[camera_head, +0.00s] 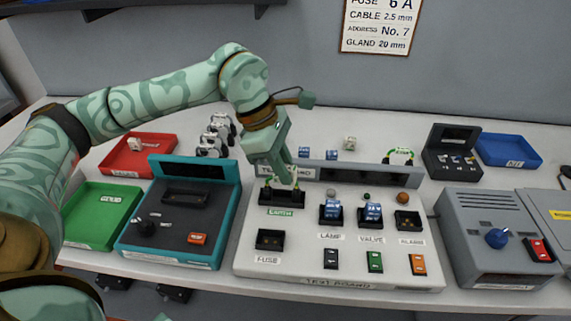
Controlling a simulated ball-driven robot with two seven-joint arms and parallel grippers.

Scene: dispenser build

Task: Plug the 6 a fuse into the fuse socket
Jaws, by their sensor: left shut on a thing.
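The fuse socket (269,240) is a dark block at the front left of the white test board (290,268), and it looks empty. My left gripper (287,178) points down over the earth socket (282,196), behind the fuse socket. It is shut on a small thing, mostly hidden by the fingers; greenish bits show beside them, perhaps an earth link. I cannot tell which piece is the 6 A fuse. Small whitish pieces lie in the red tray (157,149) and behind the board (350,143). My right gripper is not in view.
Blue blocks sit in the lamp (331,211) and valve (371,213) sockets. A teal-framed unit (225,215) and green tray (104,190) stand left. A grey box (490,215) with a blue knob stands right. A wall sign (380,24) reads "FUSE 6 A".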

